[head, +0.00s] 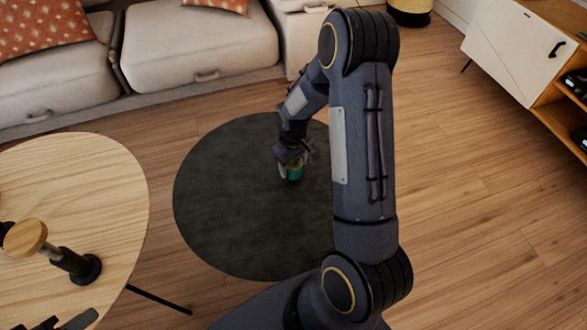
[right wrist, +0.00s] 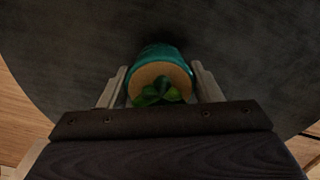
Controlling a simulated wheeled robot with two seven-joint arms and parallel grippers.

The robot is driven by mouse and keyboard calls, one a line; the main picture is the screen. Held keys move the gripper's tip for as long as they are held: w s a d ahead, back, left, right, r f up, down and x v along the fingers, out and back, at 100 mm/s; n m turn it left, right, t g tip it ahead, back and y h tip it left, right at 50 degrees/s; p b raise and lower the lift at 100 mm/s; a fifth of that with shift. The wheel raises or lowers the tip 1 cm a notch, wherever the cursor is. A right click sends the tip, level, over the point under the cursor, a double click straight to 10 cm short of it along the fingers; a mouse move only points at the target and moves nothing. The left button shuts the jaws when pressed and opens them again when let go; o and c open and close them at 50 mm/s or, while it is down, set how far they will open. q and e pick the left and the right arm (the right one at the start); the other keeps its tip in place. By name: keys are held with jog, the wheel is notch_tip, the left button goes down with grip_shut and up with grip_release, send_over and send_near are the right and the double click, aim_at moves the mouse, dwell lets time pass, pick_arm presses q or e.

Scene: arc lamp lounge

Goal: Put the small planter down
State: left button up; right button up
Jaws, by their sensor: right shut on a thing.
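The small planter (head: 295,173) is teal and sits between the fingers of my right gripper (head: 290,160), over the dark round rug (head: 230,220). In the right wrist view the planter (right wrist: 163,72) shows a teal side, a tan top and green leaves, with a finger of the right gripper (right wrist: 162,88) on each side. The right gripper is shut on it. I cannot tell whether the planter's base touches the rug. My left gripper is not clearly in view; only a dark part shows at the lower left edge of the head view.
A round wooden table (head: 110,190) with a dark-based object with a wooden top (head: 75,265) stands at the left. A pale sofa (head: 195,50) runs along the back. A white and wood cabinet (head: 515,50) stands at the right. The rug around the planter is clear.

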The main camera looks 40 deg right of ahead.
jog(key=shift+f, duration=0.8)
jog(key=shift+f, duration=0.15)
jog(key=o, duration=1.1)
